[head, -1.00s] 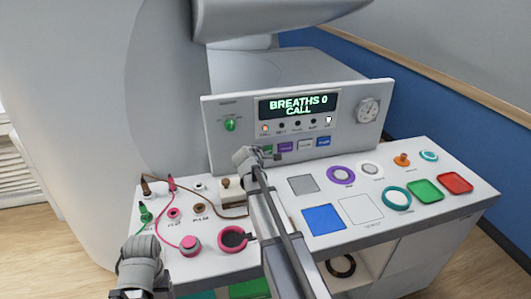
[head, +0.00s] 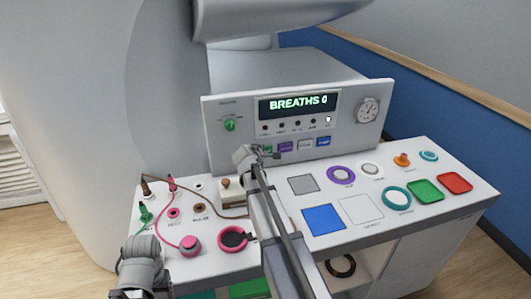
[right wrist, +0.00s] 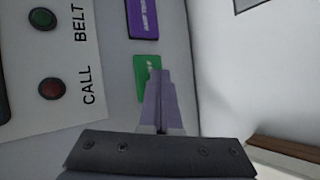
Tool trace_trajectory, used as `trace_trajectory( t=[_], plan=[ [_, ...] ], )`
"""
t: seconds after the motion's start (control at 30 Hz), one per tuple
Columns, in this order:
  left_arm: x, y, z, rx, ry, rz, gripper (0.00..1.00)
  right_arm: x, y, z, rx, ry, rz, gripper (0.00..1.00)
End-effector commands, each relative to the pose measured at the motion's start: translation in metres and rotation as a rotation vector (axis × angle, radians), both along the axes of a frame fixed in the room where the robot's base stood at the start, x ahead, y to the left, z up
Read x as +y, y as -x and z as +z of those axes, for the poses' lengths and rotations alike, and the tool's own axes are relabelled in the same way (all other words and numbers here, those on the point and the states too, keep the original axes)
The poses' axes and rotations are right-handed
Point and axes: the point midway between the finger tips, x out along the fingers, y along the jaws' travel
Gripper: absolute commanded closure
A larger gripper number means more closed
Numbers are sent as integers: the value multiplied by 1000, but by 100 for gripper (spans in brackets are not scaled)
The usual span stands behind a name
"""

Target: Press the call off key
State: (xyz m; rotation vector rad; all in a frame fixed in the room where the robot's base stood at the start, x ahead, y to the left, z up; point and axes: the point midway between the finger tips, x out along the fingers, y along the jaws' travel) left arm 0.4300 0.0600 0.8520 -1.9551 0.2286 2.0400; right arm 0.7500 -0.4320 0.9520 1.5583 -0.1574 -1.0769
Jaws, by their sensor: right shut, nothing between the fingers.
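A row of keys is on the upright console panel: a green key (head: 266,149), a purple key (head: 286,147), a pale key and a blue key. My right gripper (head: 276,155) is shut and empty, with its tips at the green key, low on the panel. In the right wrist view the shut fingers (right wrist: 156,78) overlap the green key (right wrist: 143,70) and hide part of its lettering. Contact cannot be told for certain. The purple key (right wrist: 143,18) is beside it. The display (head: 299,104) reads "BREATHS 0". The CALL lamp (right wrist: 51,89) is dark red. My left gripper's fingers are not visible.
The desk below the panel holds coloured pads, rings, a wooden block (head: 232,194) and plugged cables at the left. A green knob (head: 230,125) and a dial (head: 368,110) flank the display. Part of the desk is behind my right arm.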

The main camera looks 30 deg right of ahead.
Motion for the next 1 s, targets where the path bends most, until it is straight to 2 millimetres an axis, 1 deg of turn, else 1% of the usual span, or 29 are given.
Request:
trace_trajectory(
  t=[0.17,0.47,0.63,0.83,1.0],
  plan=[
    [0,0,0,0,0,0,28,-1,-3,0,0,0,1,100],
    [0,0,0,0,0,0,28,0,-2,0,-1,0,1,100],
    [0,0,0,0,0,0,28,1,3,0,-1,0,1,100],
    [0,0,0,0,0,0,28,4,13,0,-1,0,1,100],
    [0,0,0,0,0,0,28,4,15,0,0,0,1,100]
  ],
)
